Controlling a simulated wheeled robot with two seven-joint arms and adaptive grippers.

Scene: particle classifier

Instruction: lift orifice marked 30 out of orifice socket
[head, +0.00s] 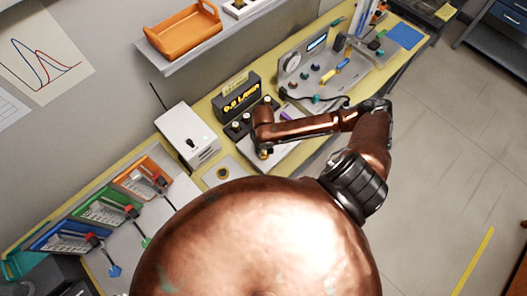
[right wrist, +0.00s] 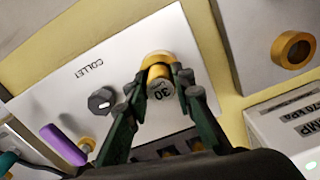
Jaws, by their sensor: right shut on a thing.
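The orifice marked 30 (right wrist: 160,88) is a small brass piece with a grey face and dark digits, in the right wrist view. My right gripper (right wrist: 162,94) is shut on it, one dark green finger on each side. A wider brass piece (right wrist: 153,57) shows right behind it on the pale panel labelled COLLET (right wrist: 62,84). I cannot tell whether the orifice is seated or clear of it. In the head view my right gripper (head: 263,146) is over the bench, with a bit of brass (head: 264,155) below. My left gripper is not in view.
A plate with a brass ring (right wrist: 292,48) lies beside the panel. A black knob (right wrist: 101,101) and a purple handle (right wrist: 64,145) are on the panel's other side. A white box (head: 187,137) and a black laser display (head: 238,100) stand near my right gripper.

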